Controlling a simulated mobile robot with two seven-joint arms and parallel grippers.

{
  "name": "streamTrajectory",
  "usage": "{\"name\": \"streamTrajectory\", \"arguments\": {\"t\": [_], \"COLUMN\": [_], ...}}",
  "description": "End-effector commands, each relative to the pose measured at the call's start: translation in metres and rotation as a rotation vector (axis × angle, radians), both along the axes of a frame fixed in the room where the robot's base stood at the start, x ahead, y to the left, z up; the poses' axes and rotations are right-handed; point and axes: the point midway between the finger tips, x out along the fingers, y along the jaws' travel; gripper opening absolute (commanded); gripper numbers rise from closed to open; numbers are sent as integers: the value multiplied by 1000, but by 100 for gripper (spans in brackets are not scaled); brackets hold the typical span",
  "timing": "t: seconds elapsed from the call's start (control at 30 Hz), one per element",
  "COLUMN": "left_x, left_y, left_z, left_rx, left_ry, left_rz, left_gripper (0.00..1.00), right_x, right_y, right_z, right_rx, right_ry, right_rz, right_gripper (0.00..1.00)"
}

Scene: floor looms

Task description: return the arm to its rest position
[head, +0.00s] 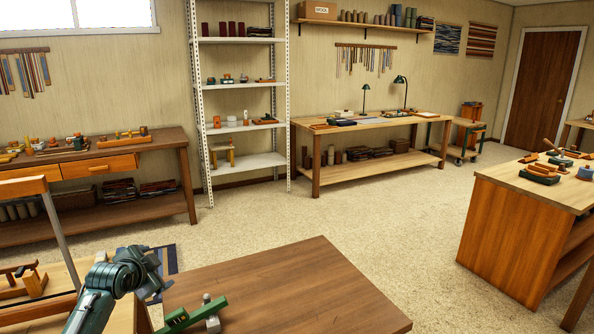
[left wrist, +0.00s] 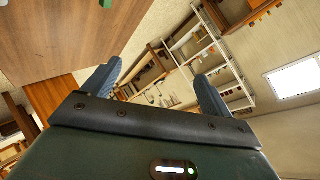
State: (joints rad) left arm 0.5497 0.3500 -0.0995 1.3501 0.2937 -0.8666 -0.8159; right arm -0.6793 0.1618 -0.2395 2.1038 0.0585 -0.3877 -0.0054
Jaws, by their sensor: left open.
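My left arm (head: 112,285) comes in at the bottom left of the head view, bent, with dark green links. In the left wrist view my left gripper (left wrist: 157,88) is open, with its two blue-grey fingers wide apart. Nothing is between the fingers; the room's shelves show far beyond them. The gripper's fingers are hard to make out in the head view. My right gripper is in neither view.
A brown-topped table (head: 290,285) stands right of my left arm, with a green and grey item (head: 195,318) at its near left edge. A wooden loom frame (head: 25,187) is at the left. Carpet (head: 350,225) beyond is clear. A workbench (head: 525,215) stands right.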

Motion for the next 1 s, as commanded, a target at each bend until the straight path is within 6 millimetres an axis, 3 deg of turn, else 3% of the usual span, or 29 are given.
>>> {"name": "streamTrajectory", "arguments": {"t": [0.13,0.4,0.57,0.77,0.87,1.0], "left_x": [16,27,-6,-68,-116,-201], "left_y": [11,14,-20,-66,-95,-137], "left_z": [36,89,25,-53,-94,-144], "left_rx": [-186,-495,-511,-543,-573,-633], "left_ry": [-223,-526,-434,-305,-221,-91], "left_rz": [158,233,204,168,151,139], "left_gripper": [85,85,85,85,85,85], "right_x": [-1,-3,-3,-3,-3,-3], "right_y": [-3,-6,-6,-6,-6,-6], "right_z": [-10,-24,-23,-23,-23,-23], "right_rx": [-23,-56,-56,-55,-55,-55], "right_ry": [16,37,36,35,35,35], "right_rz": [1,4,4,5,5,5], "right_gripper": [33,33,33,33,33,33]}}
